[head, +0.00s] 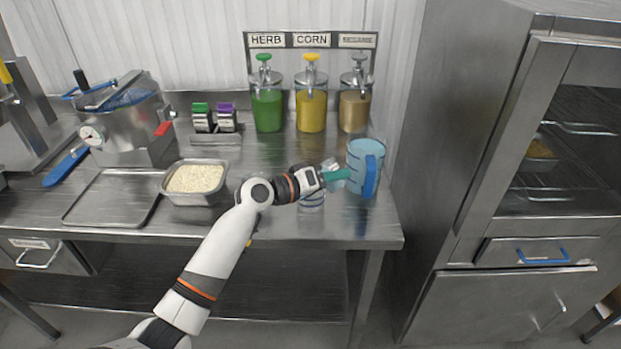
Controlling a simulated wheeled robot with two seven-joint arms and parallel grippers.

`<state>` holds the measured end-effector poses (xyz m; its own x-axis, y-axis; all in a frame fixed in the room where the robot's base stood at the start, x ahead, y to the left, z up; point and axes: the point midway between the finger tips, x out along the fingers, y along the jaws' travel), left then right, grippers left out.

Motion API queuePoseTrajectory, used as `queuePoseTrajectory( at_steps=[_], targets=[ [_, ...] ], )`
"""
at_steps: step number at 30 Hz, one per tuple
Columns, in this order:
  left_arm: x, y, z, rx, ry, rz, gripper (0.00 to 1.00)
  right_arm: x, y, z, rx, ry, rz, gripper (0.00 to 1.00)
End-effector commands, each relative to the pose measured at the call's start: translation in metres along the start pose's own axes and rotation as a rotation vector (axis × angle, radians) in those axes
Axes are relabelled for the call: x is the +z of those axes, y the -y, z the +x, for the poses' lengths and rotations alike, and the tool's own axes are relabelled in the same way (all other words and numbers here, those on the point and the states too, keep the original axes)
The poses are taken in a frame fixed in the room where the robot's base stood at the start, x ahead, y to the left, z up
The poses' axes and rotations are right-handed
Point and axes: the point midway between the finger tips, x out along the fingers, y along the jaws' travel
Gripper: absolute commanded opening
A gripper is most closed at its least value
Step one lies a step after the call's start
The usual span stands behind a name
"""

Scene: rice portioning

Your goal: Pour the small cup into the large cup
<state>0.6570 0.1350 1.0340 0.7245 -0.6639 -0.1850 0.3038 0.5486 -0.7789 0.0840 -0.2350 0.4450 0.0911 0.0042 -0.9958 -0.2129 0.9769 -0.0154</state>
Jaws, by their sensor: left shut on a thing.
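The large cup (361,151) is light blue with a darker blue handle on its near side, at the right end of the steel table. My left gripper (335,172) is just left of it and shut on a small teal and pale piece, seemingly the small cup (336,175). That piece reaches to the large cup's left side in the picture; I cannot tell whether they touch. The gripper hides much of it, and its contents do not show. A clear, blue-banded vessel (312,202) shows below my wrist, partly covered. My right gripper is out of view.
HERB (267,110), CORN (311,111) and brown (354,113) pump jars stand behind. A pan of rice (195,199) and an empty tray (110,200) lie left. A steel cabinet (480,110) stands right. The table's front edge is close.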

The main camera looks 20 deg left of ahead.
Motion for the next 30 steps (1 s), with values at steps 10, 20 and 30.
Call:
queuePoseTrajectory(
  at_steps=[10,20,30],
  targets=[
    [-0.0017,-0.0017,0.0005,-0.014,0.0,-0.044,0.18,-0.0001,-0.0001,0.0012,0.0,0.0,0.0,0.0],
    [-0.0007,-0.0007,0.0002,-0.025,0.001,-0.079,0.18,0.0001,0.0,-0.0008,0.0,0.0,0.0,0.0],
    [0.0004,0.0009,-0.0001,-0.036,0.0,-0.115,0.18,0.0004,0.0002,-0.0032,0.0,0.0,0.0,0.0]
  ],
)
